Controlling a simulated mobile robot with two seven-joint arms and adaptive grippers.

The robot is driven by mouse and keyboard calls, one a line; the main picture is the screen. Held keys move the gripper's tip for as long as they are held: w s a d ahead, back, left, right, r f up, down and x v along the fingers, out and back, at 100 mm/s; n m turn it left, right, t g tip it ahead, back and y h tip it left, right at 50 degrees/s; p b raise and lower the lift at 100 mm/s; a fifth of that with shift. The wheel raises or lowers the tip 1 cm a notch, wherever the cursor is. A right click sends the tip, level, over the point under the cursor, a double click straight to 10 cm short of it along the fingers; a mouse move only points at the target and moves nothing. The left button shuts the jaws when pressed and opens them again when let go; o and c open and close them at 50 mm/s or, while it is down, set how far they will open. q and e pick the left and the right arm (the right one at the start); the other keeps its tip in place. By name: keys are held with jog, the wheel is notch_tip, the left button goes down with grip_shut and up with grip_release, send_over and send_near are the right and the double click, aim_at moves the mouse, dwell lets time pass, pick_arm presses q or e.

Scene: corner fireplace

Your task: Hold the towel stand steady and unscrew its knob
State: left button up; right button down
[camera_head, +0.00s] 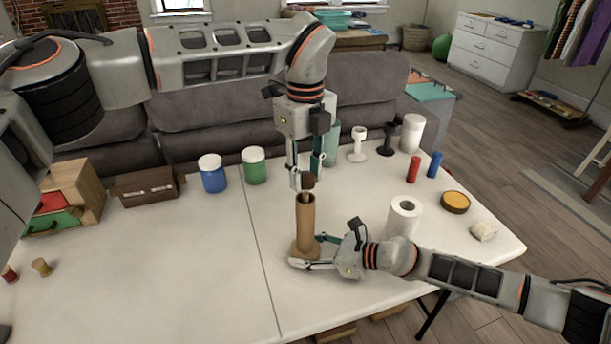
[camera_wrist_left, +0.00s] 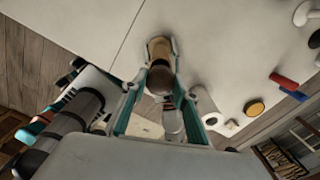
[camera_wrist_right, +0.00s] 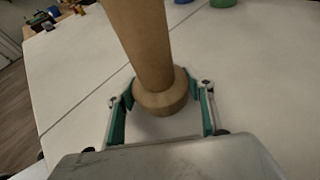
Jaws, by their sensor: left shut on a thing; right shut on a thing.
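The towel stand (camera_head: 305,222) is a tan wooden post on a wider round base, upright on the white table. Its dark brown knob (camera_head: 308,181) sits above the post top, with a short thin stem seeming to show between them. My left gripper (camera_head: 307,184) comes from above and is shut on the knob, which also shows in the left wrist view (camera_wrist_left: 160,82). My right gripper (camera_head: 306,251) is low at the table, shut on the stand's base; the base shows between its fingers in the right wrist view (camera_wrist_right: 162,98).
A white paper roll (camera_head: 403,217) stands right of the stand, above my right arm. Blue (camera_head: 213,174) and green (camera_head: 254,167) jars stand behind left. Red (camera_head: 413,169) and blue (camera_head: 435,164) cylinders and a yellow-topped tin (camera_head: 455,202) are at the right. The table's left-front is mostly clear.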

aim_at(305, 175)
dwell(0.3)
pick_arm(q)
jog(key=shift+r, duration=2.05)
pick_arm(e)
jog(key=c, duration=0.8)
grip_release()
